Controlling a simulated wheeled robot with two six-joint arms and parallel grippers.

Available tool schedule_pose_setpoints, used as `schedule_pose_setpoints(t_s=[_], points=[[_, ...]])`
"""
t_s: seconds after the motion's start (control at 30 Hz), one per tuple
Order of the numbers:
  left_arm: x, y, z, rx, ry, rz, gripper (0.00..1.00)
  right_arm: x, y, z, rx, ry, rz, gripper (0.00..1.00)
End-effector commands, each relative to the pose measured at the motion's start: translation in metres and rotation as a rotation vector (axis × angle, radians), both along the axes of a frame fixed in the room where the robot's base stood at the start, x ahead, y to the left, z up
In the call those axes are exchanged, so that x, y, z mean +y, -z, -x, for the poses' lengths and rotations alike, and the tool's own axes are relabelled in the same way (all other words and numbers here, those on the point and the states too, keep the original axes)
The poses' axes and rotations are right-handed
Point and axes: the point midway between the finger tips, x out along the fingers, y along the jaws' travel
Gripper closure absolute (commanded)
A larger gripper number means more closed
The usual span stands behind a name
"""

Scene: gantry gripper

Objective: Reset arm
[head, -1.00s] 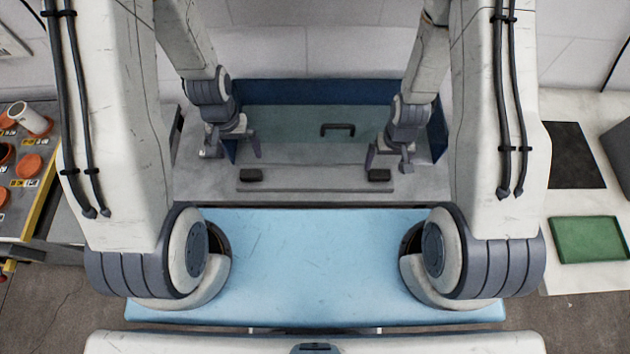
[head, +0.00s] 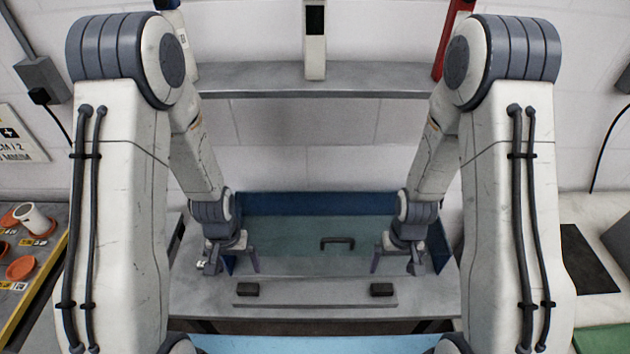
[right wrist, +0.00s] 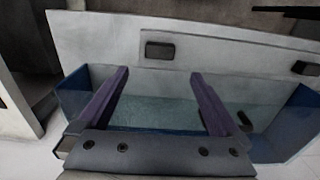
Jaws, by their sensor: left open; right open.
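In the head view, both my arms reach forward and down, side by side. My left gripper (head: 232,262) is open and empty at the left end of a blue-walled bin (head: 290,204). My right gripper (head: 396,264) is open and empty near the bin's right end. In the right wrist view, its two purplish fingers (right wrist: 160,78) stand wide apart over the bin (right wrist: 72,92), with nothing between them. I cannot tell how high the grippers are above the bin.
A dark handle (head: 338,242) shows within the bin. Two black blocks (head: 248,289) (head: 382,290) sit on a grey bench (head: 315,312) in front. A grey shelf (head: 315,80) spans the back wall. A board with orange parts (head: 22,268) is at left, a green tray (head: 602,339) at lower right.

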Motion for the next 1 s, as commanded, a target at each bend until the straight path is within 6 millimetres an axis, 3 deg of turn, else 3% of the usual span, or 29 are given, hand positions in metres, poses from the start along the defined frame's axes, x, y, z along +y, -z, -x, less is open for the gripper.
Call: schedule_pose_setpoints(t_s=[0.17, 0.33, 0.9, 1.0], points=[[0.000, 0.000, 0.000, 0.000, 0.000, 0.000, 0.00, 0.000, 0.002, 0.000, 0.000, 0.000, 0.000, 0.00], [0.000, 0.000, 0.000, 0.000, 0.000, 0.000, 0.00, 0.000, 0.016, 0.001, 0.004, 0.000, 0.000, 0.00], [0.000, 0.000, 0.000, 0.000, 0.000, 0.000, 0.00, 0.000, 0.116, 0.001, 0.004, 0.000, 0.000, 0.00], [0.000, 0.011, 0.001, 0.005, 0.000, 0.000, 0.00, 0.000, 0.121, 0.000, -0.001, 0.000, 0.000, 0.00]])
